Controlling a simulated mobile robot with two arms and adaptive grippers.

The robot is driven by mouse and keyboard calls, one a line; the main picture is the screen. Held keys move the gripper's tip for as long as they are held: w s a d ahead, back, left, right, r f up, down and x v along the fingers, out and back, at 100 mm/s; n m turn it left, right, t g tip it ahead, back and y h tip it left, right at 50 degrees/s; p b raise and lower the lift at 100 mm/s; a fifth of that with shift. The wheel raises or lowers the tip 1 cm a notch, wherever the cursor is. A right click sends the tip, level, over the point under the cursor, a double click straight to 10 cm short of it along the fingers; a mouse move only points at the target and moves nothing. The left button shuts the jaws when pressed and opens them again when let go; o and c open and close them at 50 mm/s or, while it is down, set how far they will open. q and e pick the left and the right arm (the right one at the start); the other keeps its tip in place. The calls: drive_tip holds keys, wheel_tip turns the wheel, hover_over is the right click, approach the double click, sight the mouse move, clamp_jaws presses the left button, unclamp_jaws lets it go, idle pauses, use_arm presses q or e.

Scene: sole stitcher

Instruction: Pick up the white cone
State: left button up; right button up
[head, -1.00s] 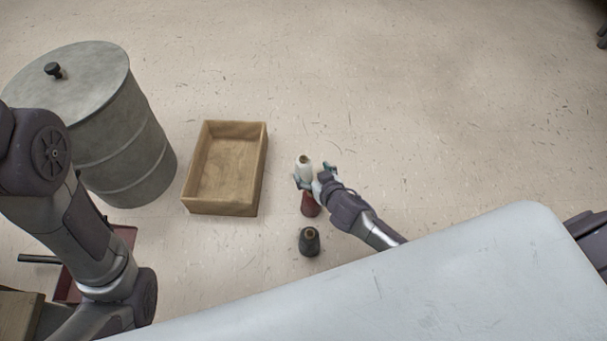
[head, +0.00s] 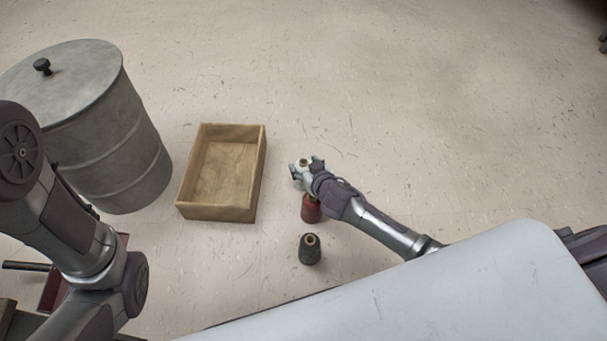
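The white cone (head: 302,163) stands on the floor to the right of the wooden box, with its brown top showing. My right gripper (head: 302,170) is at the white cone, its fingers around the cone's sides. The fingers hide much of the cone's lower part, and I cannot tell whether they press on it. My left arm is at the left edge, but its gripper is not in view.
A red cone (head: 311,209) stands just in front of the white one, close under my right gripper. A black cone (head: 310,251) stands nearer. An open, empty-looking wooden box (head: 252,190) and a grey drum (head: 118,140) stand to the left. The floor beyond is clear.

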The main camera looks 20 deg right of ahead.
clamp_jaws()
drive_tip(key=shift+r, duration=0.1)
